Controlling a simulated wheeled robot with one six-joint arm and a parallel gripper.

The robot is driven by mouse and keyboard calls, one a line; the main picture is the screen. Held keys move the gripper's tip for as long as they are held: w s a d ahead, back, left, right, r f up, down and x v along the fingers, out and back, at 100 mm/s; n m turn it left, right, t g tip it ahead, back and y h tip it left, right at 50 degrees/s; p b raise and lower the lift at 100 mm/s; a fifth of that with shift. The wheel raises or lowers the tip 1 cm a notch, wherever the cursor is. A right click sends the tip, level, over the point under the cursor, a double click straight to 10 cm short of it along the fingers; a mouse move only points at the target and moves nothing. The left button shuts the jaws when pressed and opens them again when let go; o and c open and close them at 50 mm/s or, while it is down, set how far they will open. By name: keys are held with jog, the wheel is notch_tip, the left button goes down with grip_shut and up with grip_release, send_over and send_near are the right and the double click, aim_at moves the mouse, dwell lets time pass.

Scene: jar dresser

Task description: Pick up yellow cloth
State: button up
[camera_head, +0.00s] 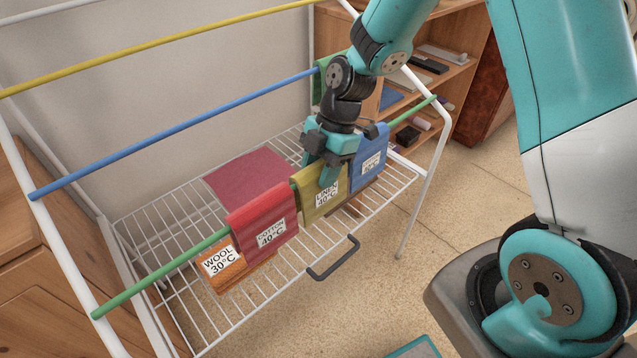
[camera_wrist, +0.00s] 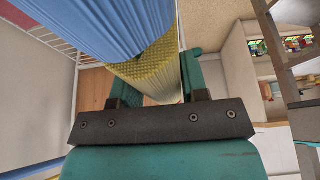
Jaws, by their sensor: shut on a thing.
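The yellow cloth (camera_head: 322,199) hangs folded over the green rod of a drying rack, with a white label reading LINEN 40°C. It hangs between a red cloth (camera_head: 263,218) labelled COTTON 40°C and a blue cloth (camera_head: 369,158). My gripper (camera_head: 327,172) is at the top of the yellow cloth and shut on it. The fingers hide part of the cloth's upper edge.
Blue (camera_head: 180,130) and yellow (camera_head: 160,48) rods run behind. A dark red cloth (camera_head: 245,176) lies flat on the wire shelf. A wooden shelf unit (camera_head: 465,75) stands behind.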

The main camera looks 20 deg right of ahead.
jog(key=shift+r, duration=0.1)
notch_tip(320, 180, up, 20)
jog(key=p, duration=0.3)
jog(key=shift+r, duration=0.15)
dwell(0.4)
jog(key=shift+o, duration=0.9)
